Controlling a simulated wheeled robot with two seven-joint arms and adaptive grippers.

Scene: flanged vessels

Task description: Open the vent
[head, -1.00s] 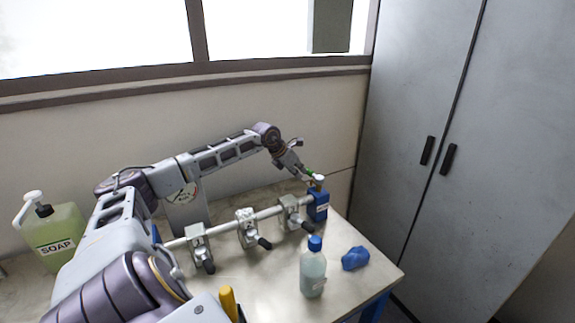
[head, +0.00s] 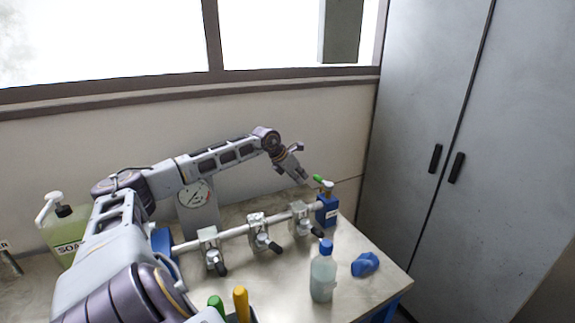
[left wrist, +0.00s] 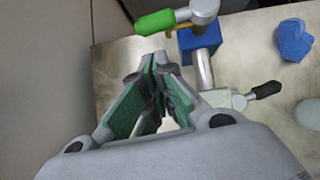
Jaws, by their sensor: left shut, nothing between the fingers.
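The vent shows as a small valve with a green lever (head: 318,178) on top of the blue block at the far right end of the pipe. The green lever also shows in the left wrist view (left wrist: 156,22), pointing left from its silvery hub (left wrist: 205,8). My left gripper (head: 303,175) is just left of the lever, apart from it. In the left wrist view my left gripper (left wrist: 150,65) is shut and empty, its fingertips just below the lever in the picture. My right gripper is not in view.
The pipe (head: 236,230) carries several valves with black handles. A pressure gauge (head: 194,197) stands behind it. A clear bottle with a blue cap (head: 323,275) and a blue crumpled item (head: 365,264) are at the right. A soap bottle (head: 66,228) is at the left. Grey cabinets (head: 430,120) stand beyond.

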